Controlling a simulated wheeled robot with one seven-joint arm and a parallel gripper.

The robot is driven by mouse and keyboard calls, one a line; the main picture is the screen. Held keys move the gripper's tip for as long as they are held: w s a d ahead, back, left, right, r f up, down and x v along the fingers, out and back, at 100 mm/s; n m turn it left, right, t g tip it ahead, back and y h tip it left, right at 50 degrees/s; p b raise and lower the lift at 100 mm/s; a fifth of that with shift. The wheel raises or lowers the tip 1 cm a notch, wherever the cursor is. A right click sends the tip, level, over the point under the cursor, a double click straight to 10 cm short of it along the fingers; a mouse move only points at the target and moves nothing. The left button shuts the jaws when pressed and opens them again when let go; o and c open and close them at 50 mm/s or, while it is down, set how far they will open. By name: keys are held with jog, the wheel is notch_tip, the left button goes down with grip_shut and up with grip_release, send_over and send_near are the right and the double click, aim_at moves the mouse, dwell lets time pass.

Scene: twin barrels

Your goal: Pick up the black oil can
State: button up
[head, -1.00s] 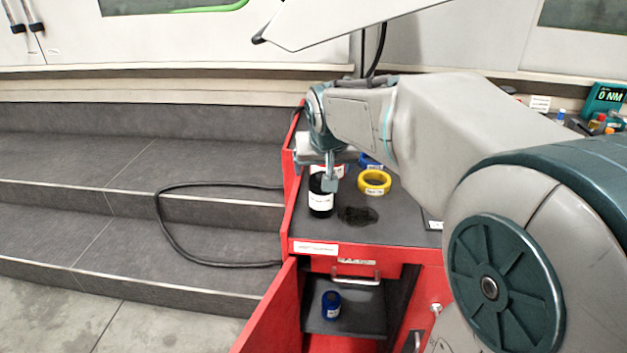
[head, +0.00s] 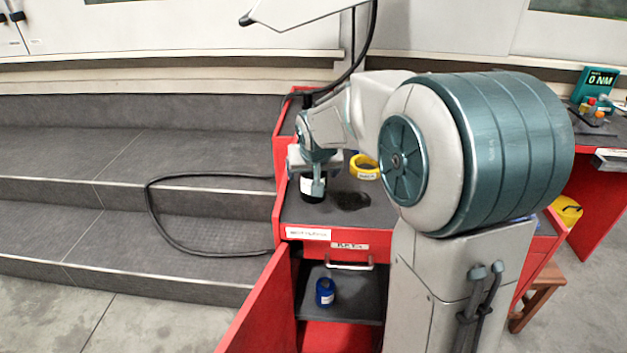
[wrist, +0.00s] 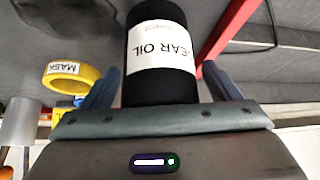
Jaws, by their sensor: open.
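The black oil can (head: 312,197) stands on the dark top of the red cabinet, partly hidden behind my gripper (head: 318,187). In the wrist view the can (wrist: 160,88) shows a white label reading "GEAR OIL". My gripper (wrist: 163,70) is open, with one blue-grey finger on each side of the can. A narrow gap shows on both sides near the fingertips. The can's end nearest the palm is hidden by the gripper body.
A yellow tape roll (head: 365,168) lies right of the can, near a dark spill (head: 350,201). The red cabinet door (head: 257,312) hangs open; a blue container (head: 325,291) stands inside. A black cable (head: 165,232) loops over the grey steps (head: 110,205) at the left.

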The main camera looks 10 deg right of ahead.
jog(key=c, duration=1.3)
jog(key=shift+r, duration=0.1)
